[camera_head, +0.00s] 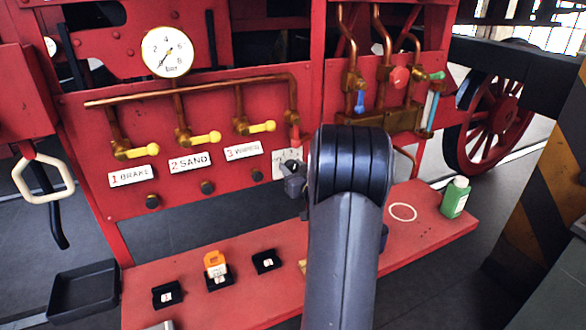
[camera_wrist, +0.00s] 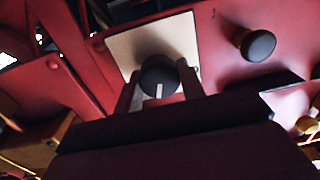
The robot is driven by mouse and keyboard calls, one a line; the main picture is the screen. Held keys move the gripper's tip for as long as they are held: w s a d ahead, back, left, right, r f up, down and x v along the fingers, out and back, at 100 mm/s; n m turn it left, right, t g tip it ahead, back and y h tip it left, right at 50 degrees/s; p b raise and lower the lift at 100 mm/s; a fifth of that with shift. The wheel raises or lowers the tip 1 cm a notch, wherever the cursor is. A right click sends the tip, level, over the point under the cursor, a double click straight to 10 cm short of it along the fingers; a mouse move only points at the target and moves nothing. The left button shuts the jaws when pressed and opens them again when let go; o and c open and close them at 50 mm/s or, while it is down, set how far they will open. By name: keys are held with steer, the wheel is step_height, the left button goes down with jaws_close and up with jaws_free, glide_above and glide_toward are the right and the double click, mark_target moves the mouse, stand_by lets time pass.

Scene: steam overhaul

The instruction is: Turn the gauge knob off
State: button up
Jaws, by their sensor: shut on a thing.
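The gauge knob (camera_wrist: 160,66) is a dark round knob with a white pointer line, on a pale square plate (camera_wrist: 126,46). In the wrist view, my gripper (camera_wrist: 159,86) has one finger on each side of the knob and is shut on it. The white line points down toward my gripper in that view. In the head view, the plate (camera_head: 289,155) shows to the right of the "3" label, and my gripper (camera_head: 293,183) is against it. My arm hides much of this spot. The pressure gauge (camera_head: 167,52) is white, marked bar, at the upper left.
Yellow-handled valves (camera_head: 204,138) stick out above labels for brake, sand and a third line. A black knob (camera_wrist: 256,44) is close beside my gripper. The red shelf (camera_head: 420,232) below holds a green bottle (camera_head: 454,198), an orange-topped stamp (camera_head: 215,262) and small black boxes.

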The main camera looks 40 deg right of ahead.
steer(key=shift+c, duration=0.6)
steer(key=shift+f+n+b, duration=0.15)
steer(key=shift+n+b, duration=0.25)
steer(key=shift+b, duration=0.2)
steer(key=n+b, duration=0.1)
steer(key=b, duration=0.1)
steer(key=shift+f+n+b, duration=0.1)
steer(key=shift+n+b, duration=0.3)
steer(key=n+b, duration=0.5)
steer(key=shift+a+b, duration=0.1)
steer(key=shift+b, duration=0.25)
steer(key=n+b, duration=0.3)
steer(key=n, duration=0.1)
steer(key=shift+n+b, duration=0.3)
steer(key=shift+b, duration=0.05)
steer(key=shift+a+n+b, duration=0.1)
steer(key=shift+n+b, duration=1.05)
steer(key=shift+n, duration=0.55)
